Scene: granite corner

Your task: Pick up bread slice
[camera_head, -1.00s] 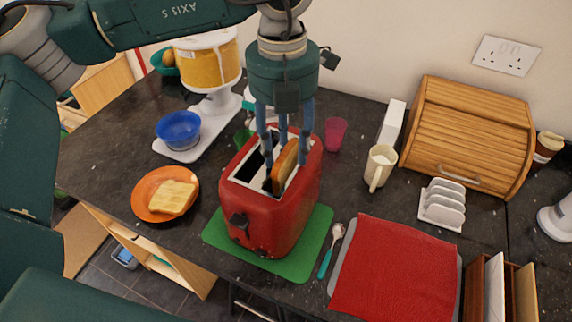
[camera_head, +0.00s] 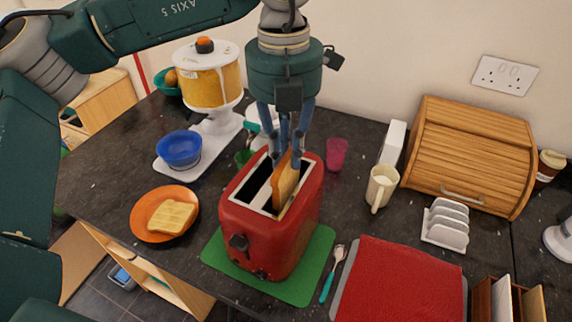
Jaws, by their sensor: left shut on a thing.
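A bread slice (camera_head: 284,184) stands upright, its lower part in the right slot of the red toaster (camera_head: 268,228). My left gripper (camera_head: 285,158) points down over the toaster and is shut on the upper part of this slice. The toaster's left slot looks dark and empty. Another bread slice (camera_head: 172,216) lies flat on an orange plate (camera_head: 150,231) to the left. My right gripper is not in view.
The toaster stands on a green mat (camera_head: 318,252). A spoon (camera_head: 332,274), a red cloth (camera_head: 400,285), a cream jug (camera_head: 381,187), a pink cup (camera_head: 337,154) and a white toast rack (camera_head: 446,224) are to the right. A blue bowl (camera_head: 179,150) and a dispenser (camera_head: 207,76) stand behind left.

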